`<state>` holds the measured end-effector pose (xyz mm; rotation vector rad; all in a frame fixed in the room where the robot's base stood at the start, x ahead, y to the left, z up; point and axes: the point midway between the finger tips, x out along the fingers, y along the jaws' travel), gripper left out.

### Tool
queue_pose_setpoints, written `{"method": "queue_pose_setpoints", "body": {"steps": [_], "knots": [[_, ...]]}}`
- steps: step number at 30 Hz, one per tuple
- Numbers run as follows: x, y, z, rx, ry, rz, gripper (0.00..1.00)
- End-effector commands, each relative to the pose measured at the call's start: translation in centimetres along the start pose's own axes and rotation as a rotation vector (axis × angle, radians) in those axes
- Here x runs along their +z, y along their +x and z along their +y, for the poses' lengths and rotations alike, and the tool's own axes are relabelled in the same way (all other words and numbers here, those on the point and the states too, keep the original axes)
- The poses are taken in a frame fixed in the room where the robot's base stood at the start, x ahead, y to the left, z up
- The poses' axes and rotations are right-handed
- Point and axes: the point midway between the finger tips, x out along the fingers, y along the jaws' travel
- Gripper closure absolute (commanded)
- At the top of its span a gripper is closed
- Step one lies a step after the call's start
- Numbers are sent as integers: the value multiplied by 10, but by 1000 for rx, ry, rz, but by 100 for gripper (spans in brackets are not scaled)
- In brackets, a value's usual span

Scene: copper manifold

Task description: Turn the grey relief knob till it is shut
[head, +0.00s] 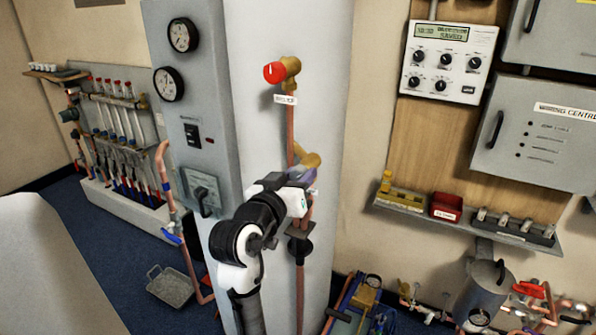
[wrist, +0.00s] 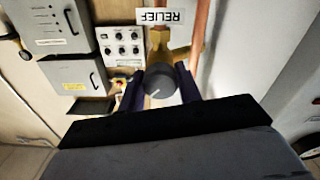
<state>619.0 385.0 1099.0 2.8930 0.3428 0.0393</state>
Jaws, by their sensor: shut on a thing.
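The grey relief knob (wrist: 160,88) shows in the wrist view as a round dark grey cap with a pale pointer line. It sits on a brass valve body (wrist: 172,50) on a copper pipe, below a RELIEF label (wrist: 166,17). My gripper (wrist: 159,90) is shut on the knob, one dark finger at each side. In the head view my gripper (head: 305,185) is at the pipe on the white column, beside the brass valve (head: 312,160). The knob itself is hidden there behind my gripper and wrist.
A red knob (head: 274,72) on another brass valve is higher on the same pipe. A grey gauge panel (head: 180,100) stands close to the left of my arm. A shelf (head: 460,220) with a red box (head: 446,207) is on the wall to the right.

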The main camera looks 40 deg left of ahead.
Motion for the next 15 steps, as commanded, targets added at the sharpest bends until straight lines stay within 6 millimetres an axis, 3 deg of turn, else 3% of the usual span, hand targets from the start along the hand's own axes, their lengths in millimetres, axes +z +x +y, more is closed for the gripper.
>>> {"method": "queue_pose_setpoints", "body": {"steps": [15], "knots": [[-3,0,2,0,-484,-3,89]]}}
